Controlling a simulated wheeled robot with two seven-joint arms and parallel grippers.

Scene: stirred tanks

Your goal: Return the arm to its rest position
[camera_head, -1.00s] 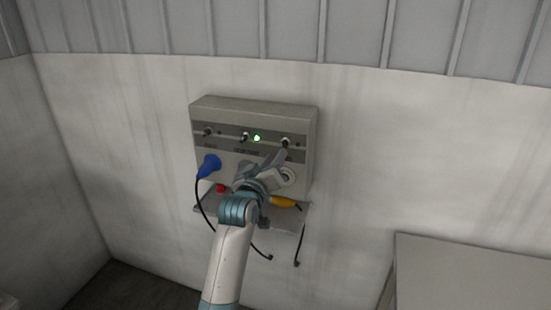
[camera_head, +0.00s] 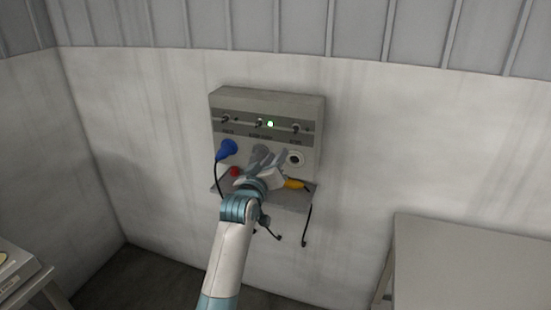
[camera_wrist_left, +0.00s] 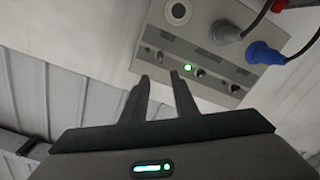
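My left gripper (camera_head: 274,164) is in front of the lower part of a grey control box (camera_head: 266,100) on the wall. In the left wrist view its two fingers (camera_wrist_left: 159,77) stand apart with nothing between them. The box has a row of switches, the right one (camera_head: 296,128) clear of the fingers, and a lit green lamp (camera_head: 270,124). A blue plug (camera_head: 226,150) sits in the left socket. A grey plug (camera_wrist_left: 226,31) sits in the middle socket. The right socket (camera_head: 295,158) is empty. My right gripper is not in view.
A shelf (camera_head: 290,200) under the box bears a yellow plug (camera_head: 294,184) and a red one (camera_head: 234,171), partly behind my arm. Black cables hang below. A grey table (camera_head: 470,250) stands at right, another stand (camera_head: 25,285) at lower left.

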